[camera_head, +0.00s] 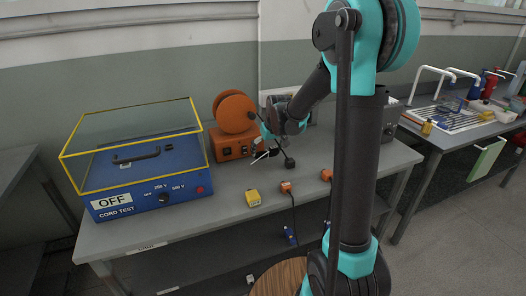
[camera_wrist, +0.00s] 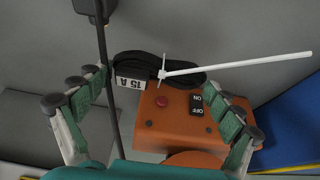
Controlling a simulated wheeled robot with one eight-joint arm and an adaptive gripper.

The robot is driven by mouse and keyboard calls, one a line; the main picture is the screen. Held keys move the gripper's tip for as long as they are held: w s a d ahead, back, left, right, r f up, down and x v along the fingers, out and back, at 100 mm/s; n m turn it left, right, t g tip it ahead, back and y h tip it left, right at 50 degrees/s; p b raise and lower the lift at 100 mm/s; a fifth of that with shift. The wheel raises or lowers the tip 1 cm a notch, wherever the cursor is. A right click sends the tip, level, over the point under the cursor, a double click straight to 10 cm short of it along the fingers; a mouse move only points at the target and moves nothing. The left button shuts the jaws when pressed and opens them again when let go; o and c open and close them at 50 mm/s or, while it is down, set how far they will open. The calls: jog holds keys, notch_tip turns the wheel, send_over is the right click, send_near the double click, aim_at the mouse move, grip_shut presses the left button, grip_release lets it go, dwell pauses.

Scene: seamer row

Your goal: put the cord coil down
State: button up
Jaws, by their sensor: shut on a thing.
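The cord coil (camera_wrist: 188,75) is a black looped cord with a long white tie and a white "15 A" tag, seen in the wrist view. My gripper (camera_wrist: 160,95) is shut on it, with the green-padded fingers on either side. A black plug end (camera_wrist: 92,8) hangs from the cord. In the head view my gripper (camera_head: 265,146) is over the grey bench (camera_head: 228,212), beside the orange machine with a reel (camera_head: 233,147). The plug end shows there at the right of the gripper. Whether the coil touches the bench is unclear.
A blue cord test box (camera_head: 155,195) with a yellow-edged clear cover and an OFF sign stands left. A yellow block (camera_head: 253,198) and two orange connectors (camera_head: 286,187) (camera_head: 326,175) lie near the front edge. Bare bench lies between the blue box and the yellow block.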

aim_at(263, 150)
jog(key=shift+w+a+f, duration=0.2)
jog(key=shift+w+f, duration=0.1)
jog(key=shift+w, duration=0.25)
jog(key=shift+w+a+f, duration=0.15)
jog(key=shift+w+f, duration=0.1)
jog(key=shift+w, duration=0.25)
jog(key=shift+w+a+f, duration=0.2)
jog(key=shift+w+f, duration=0.3)
jog(key=shift+w, duration=0.05)
jog(key=shift+w+a+f, duration=0.15)
jog(key=shift+w+f, duration=0.3)
jog(key=shift+w, duration=0.1)
jog(key=shift+f, duration=0.1)
jog(key=shift+f, duration=0.15)
jog(key=o, duration=1)
